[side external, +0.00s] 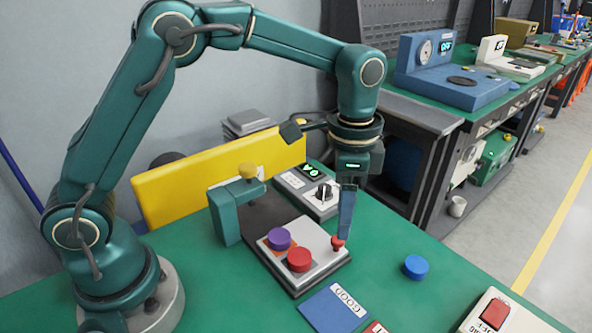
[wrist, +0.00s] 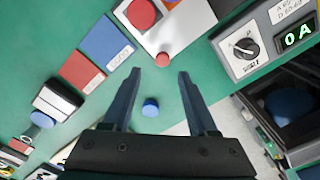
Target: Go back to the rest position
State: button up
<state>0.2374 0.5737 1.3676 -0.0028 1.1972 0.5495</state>
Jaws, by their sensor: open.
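My gripper (side external: 346,228) hangs pointing down over the grey test plate (side external: 334,262). Its tips are close to a small red knob (side external: 338,243) at the plate's right corner; I cannot tell whether they touch it. In the wrist view my gripper (wrist: 158,76) is open, with its two fingers well apart and nothing held between them. The small red knob (wrist: 163,60) shows just beyond the fingertips. A purple cap (side external: 279,239) and a red cap (side external: 299,259) sit on the plate. A blue cap (side external: 416,267) lies alone on the green table.
A blue GOOD mat (side external: 332,309) and a red mat (side external: 376,328) lie in front. A box with a red button (side external: 495,313) is at front right. A teal clamp (side external: 238,210), a dial meter (side external: 318,190) and a yellow panel (side external: 215,175) stand behind.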

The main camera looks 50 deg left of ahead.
jog(key=r, duration=0.2)
jog(key=r+t, duration=0.1)
jog(key=shift+w+a, duration=0.25)
jog(key=shift+a, duration=0.15)
jog(key=s+a+r+n+t, duration=0.3)
jog(key=s+a+r, duration=0.2)
jog(key=s+r, duration=0.25)
jog(key=s+a+f+n+t, duration=0.1)
jog(key=s+a+f+n, duration=0.1)
jog(key=s+f+n, duration=0.2)
jog(key=s+n, duration=0.2)
jog(key=s, duration=0.2)
jog(key=shift+s+t, duration=0.25)
jog(key=shift+t, duration=0.05)
